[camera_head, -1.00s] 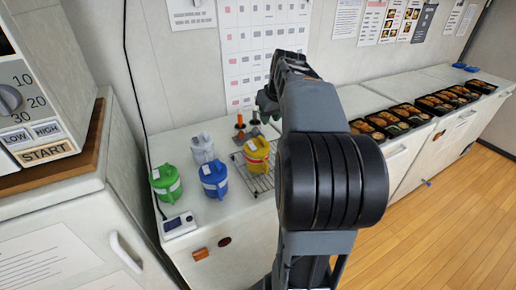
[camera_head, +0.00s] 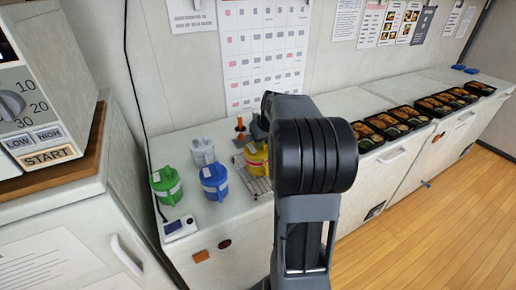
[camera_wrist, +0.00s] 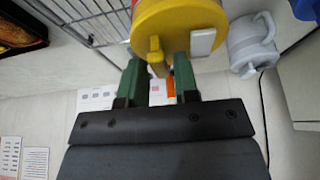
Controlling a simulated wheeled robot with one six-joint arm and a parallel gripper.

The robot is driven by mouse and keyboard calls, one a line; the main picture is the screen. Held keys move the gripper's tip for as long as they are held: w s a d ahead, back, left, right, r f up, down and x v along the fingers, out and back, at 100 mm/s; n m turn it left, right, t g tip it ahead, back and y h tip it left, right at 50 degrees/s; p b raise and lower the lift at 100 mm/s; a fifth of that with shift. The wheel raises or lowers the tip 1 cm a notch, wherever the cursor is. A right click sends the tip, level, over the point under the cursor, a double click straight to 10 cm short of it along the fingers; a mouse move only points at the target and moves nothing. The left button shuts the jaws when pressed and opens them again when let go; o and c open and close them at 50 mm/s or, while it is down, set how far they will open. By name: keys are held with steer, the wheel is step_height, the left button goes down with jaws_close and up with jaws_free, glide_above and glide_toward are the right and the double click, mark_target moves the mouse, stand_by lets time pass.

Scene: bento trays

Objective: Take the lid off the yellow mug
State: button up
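The yellow mug (camera_head: 254,160) stands on the wire rack on the white counter, partly hidden by my arm in the head view. In the wrist view the yellow mug (camera_wrist: 180,20) is cut off at the top edge, with a white patch and a yellow projecting part that points toward my gripper. I cannot tell whether that part belongs to the lid or is a handle. My gripper (camera_wrist: 158,82) has its two green fingers apart, one on each side of this yellow part, with gaps visible. In the head view my gripper is mostly hidden behind my arm.
A grey mug (camera_head: 202,151), a blue mug (camera_head: 214,181) and a green mug (camera_head: 166,184) stand left of the yellow one. The wire rack (camera_head: 262,186) lies under the yellow mug. Bento trays (camera_head: 393,122) line the counter at right. A wall with a calendar (camera_head: 262,60) stands close behind.

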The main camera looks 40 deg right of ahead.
steer(key=shift+w+f, duration=0.1)
steer(key=shift+f, duration=0.1)
steer(key=shift+c, duration=0.4)
jaws_close()
steer(key=shift+r, duration=0.1)
